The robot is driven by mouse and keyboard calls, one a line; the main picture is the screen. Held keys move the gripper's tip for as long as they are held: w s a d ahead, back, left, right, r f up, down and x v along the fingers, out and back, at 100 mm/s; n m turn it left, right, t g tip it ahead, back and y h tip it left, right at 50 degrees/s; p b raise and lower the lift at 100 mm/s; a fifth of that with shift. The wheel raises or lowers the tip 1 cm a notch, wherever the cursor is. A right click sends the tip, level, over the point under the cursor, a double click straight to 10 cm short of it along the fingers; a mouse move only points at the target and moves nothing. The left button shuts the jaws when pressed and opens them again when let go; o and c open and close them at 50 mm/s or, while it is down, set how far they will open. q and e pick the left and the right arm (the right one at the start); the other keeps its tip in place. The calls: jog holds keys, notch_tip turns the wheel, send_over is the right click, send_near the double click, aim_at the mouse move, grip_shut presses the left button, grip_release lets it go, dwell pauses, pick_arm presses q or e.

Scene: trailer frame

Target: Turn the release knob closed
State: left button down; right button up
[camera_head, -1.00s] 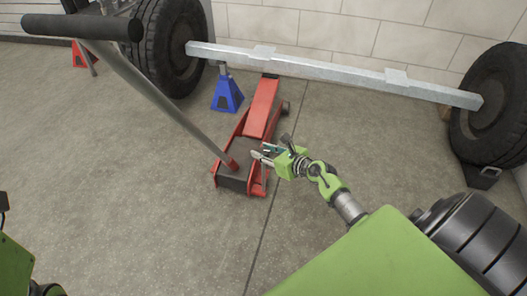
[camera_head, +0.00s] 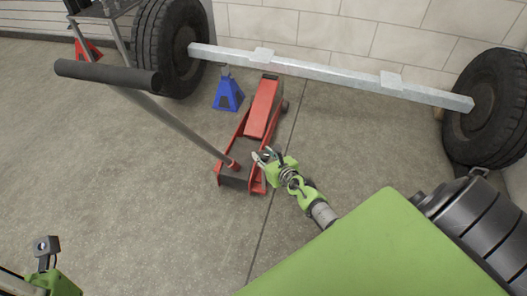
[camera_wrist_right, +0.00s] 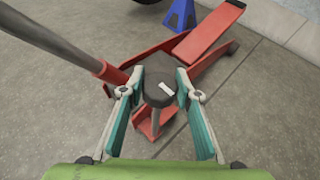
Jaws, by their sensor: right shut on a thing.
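The red floor jack (camera_head: 262,112) stands on the floor, its long grey handle leaning up to the left. The release knob (camera_wrist_right: 158,88) is dark grey with a small white mark, at the handle end of the jack in the right wrist view. My right gripper (camera_wrist_right: 159,77) is shut on it, one teal-padded finger on each side. In the head view my right gripper (camera_head: 263,157) is at the jack's right rear side and hides the knob. Part of my left arm (camera_head: 52,277) shows at the lower left; its fingertips cannot be made out.
The black handle grip (camera_head: 108,75) sticks up at the upper left. A blue jack stand (camera_head: 228,93) is behind the jack. A grey axle beam (camera_head: 330,74) with a tyre (camera_head: 172,45) and another tyre (camera_head: 492,110) runs along the wall. The floor left of the jack is clear.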

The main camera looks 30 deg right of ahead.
jog(key=shift+d, duration=0.1)
jog(key=o, duration=1.1)
jog(key=shift+s+a+r, duration=0.15)
jog(key=shift+s+a, duration=0.1)
jog(key=shift+s, duration=0.2)
jog(key=d+v, duration=0.1)
jog(key=v, duration=1)
jog(key=shift+a, duration=0.35)
jog(key=shift+s, duration=0.1)
